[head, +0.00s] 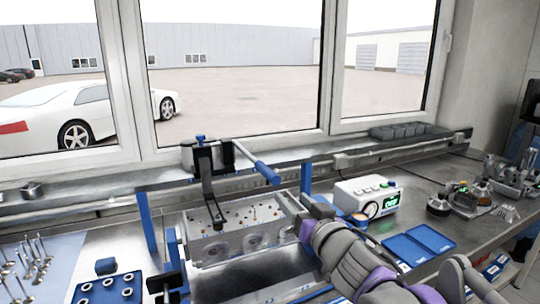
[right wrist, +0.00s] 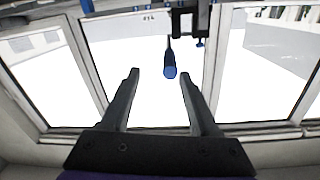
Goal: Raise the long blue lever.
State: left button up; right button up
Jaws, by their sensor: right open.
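The long lever has a blue grip (head: 266,172) and a thin rod running to a black spring tool (head: 208,158) above the engine cylinder head (head: 240,228). The grip slopes down to the right. My right gripper (head: 290,204) is just below the grip's free end in the head view. In the right wrist view my right gripper (right wrist: 158,74) is open and empty, and the blue grip (right wrist: 170,70) appears between its fingertips. I cannot tell its depth from the fingers. My left gripper is not in view.
A blue frame (head: 147,222) stands around the cylinder head. A white box with a green display (head: 368,199) and a blue tray (head: 418,244) are to the right. Valves (head: 30,262) and a blue ring tray (head: 107,290) lie at left. Windows are behind.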

aim_at(269, 174)
jog(key=shift+w+a+r+y, duration=0.1)
jog(key=shift+a+r+y, duration=0.15)
jog(key=shift+r, duration=0.15)
jog(key=shift+w+a+r+y, duration=0.15)
jog(key=shift+r+y, duration=0.1)
jog(key=shift+r, duration=0.15)
jog(key=shift+w+a+r+n, duration=0.1)
jog(key=shift+w+a+n, duration=0.05)
jog(key=shift+a+n, duration=0.15)
jog(key=p+x, duration=0.1)
jog(key=x, duration=0.9)
grip_shut()
dwell(0.3)
